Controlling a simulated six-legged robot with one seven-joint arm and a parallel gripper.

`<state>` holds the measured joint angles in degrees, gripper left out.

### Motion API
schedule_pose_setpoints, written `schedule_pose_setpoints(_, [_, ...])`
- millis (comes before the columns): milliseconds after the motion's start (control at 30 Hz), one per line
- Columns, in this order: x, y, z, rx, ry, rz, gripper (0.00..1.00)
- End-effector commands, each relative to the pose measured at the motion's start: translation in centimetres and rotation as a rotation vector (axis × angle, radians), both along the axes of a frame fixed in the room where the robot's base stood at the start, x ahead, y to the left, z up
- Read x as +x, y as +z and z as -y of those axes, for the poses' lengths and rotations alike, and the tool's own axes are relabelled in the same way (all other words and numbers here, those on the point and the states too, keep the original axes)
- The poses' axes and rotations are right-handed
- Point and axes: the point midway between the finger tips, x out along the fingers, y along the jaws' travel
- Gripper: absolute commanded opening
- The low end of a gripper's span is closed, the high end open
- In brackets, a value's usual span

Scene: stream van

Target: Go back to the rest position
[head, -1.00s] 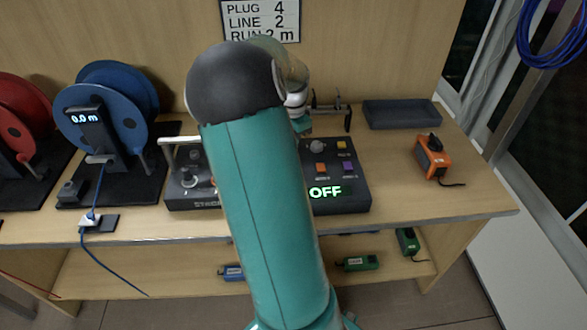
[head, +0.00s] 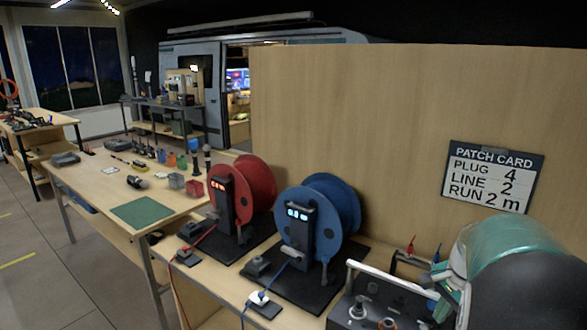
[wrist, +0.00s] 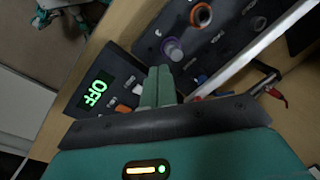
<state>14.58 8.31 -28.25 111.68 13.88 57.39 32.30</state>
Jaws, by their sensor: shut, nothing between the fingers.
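My gripper (wrist: 158,84) shows in the wrist view with its two pale green fingers together and nothing between them. It is above a dark control box (wrist: 110,84) with a green OFF display. A second dark panel (wrist: 195,45) with round sockets and a pale handle bar lies just beyond the fingers. In the head view my teal and black arm fills the lower right corner, and the fingertips cannot be made out there.
In the head view a blue cable reel (head: 335,205) and a red cable reel (head: 258,185) stand on the bench. A patch card (head: 493,178) hangs on the wooden back panel (head: 400,110). A table with a green mat (head: 142,211) and small items stands left. Floor is free at far left.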

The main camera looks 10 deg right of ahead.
Motion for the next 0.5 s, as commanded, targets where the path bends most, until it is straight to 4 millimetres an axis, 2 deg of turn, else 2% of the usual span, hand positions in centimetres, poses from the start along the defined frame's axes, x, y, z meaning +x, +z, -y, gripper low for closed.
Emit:
schedule_pose_setpoints(33, [0.1, 1.2, -2.5, -0.005, 0.084, 0.032, 0.00])
schedule_pose_setpoints(267, [-0.9, 5.1, -12.1, -0.075, 0.467, 0.141, 0.00])
schedule_pose_setpoints(500, [-4.4, 7.7, -20.8, -0.212, 0.864, 0.238, 0.00])
